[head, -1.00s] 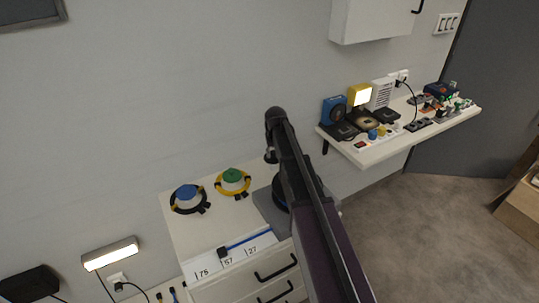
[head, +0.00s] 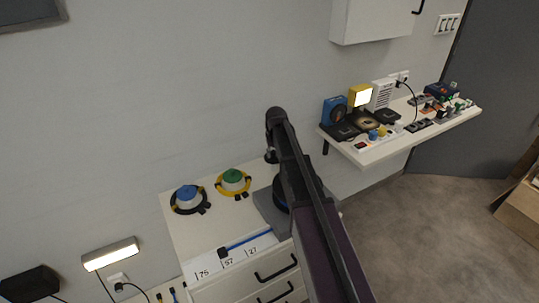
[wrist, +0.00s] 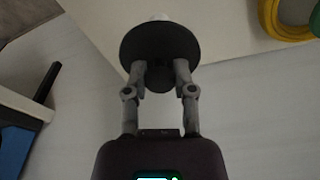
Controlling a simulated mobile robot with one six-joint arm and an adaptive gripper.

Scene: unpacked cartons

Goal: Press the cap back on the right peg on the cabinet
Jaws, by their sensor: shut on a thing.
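In the wrist view my gripper (wrist: 160,75) is shut on the narrow stem of a dark, round, wide-rimmed cap (wrist: 160,40). A small pale tip (wrist: 160,17) shows just past the cap's far rim; I cannot tell whether it is the peg or whether they touch. The white cabinet (head: 180,242) stands below the wall in the head view. A blue cap (head: 187,193) sits inside a black ring and a green cap (head: 232,176) inside a yellow ring on its top. My arm hides the gripper and much of the cabinet's right side there.
A blue strip with a black end (head: 245,242) lies along the cabinet's front, by number labels. The yellow ring (wrist: 270,20) shows at the wrist view's upper right. A crowded wall shelf (head: 385,152) is at the right. A lit lamp (head: 110,253) is at lower left.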

